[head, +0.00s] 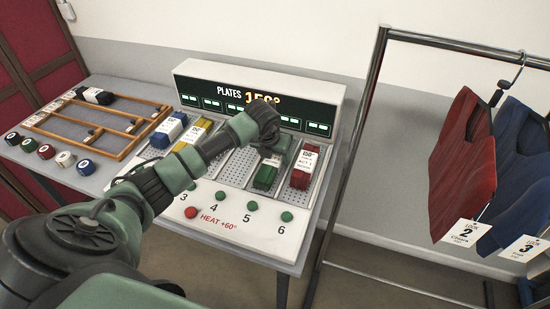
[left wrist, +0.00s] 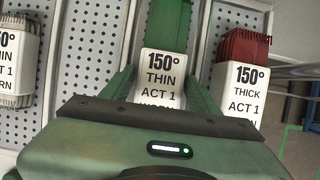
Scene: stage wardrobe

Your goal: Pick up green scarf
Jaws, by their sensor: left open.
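The green scarf (head: 265,177) lies folded in a slot of the heated plate unit, left of the red scarf. In the left wrist view the green scarf (left wrist: 167,24) carries a white tag reading "150° THIN ACT 1". My left gripper (head: 270,158) is directly over the green scarf. In the left wrist view its green fingers (left wrist: 162,80) are open, one on each side of the tag. I cannot tell whether they touch it. The arm and hand hide part of the plates. My right gripper is not in view.
The red scarf (head: 302,168), tagged "150° THICK", lies close on the right. Yellow (head: 190,134) and blue (head: 168,130) scarves lie to the left. The plate unit's raised display panel (head: 205,88) stands behind. A wooden rack (head: 97,113) is far left; a clothes rail (head: 366,100) stands right.

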